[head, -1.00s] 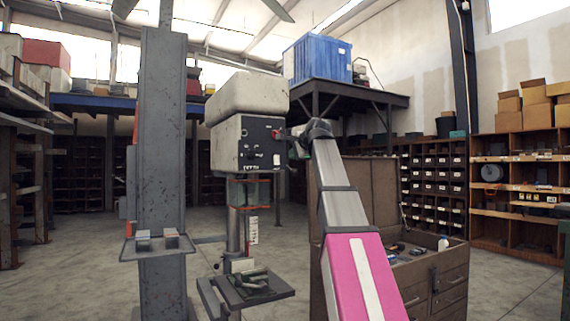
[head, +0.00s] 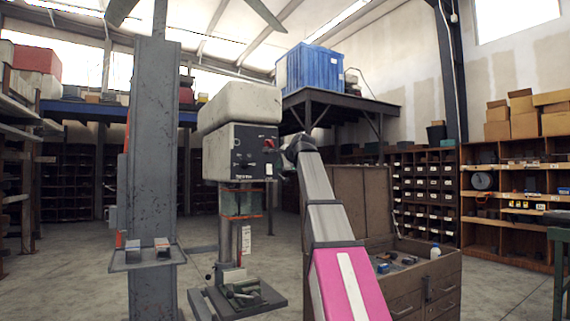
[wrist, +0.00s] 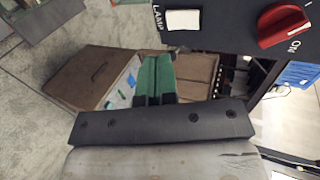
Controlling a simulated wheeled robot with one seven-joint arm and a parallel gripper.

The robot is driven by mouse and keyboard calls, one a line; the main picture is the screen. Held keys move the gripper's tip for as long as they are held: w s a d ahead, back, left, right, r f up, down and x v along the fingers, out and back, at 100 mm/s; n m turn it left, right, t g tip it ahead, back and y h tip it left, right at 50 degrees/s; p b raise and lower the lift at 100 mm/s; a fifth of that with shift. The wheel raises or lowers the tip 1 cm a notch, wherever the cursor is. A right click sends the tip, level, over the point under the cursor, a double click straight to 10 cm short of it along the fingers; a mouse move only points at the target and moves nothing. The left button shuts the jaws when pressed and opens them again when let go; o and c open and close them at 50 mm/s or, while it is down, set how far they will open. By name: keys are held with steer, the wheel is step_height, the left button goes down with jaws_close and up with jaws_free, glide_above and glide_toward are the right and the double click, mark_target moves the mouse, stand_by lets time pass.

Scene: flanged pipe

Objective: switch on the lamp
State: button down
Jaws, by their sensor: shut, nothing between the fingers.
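The drill press head (head: 235,150) has a dark control panel with knobs and a red knob (head: 269,144). In the wrist view, a white rocker switch (wrist: 184,20) sits on the panel beside the word LAMP, with the red knob (wrist: 284,26) to its right. My gripper (wrist: 158,58) is shut and empty, its green fingers pointing toward the panel just below the switch. A small gap shows between fingertips and switch in the picture. In the head view my gripper is at the panel's right edge, too small to make out clearly. No lit lamp is visible.
A grey column (head: 152,200) with a small shelf stands left of the drill press. The press table (head: 240,298) holds a green vise. A brown tool cabinet (head: 425,285) with an open lid stands behind my arm on the right. Concrete floor is clear at the left.

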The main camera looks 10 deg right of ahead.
mark_target(270, 169)
steer(key=x, duration=0.5)
steer(key=r+x, duration=0.1)
steer(key=x, duration=0.1)
steer(key=shift+w+a+f, duration=0.15)
steer(key=shift+w+a, duration=0.05)
steer(key=shift+w, duration=0.4)
steer(key=shift+w+a+f, duration=0.1)
steer(key=shift+w, duration=0.15)
steer(key=shift+r, duration=0.9)
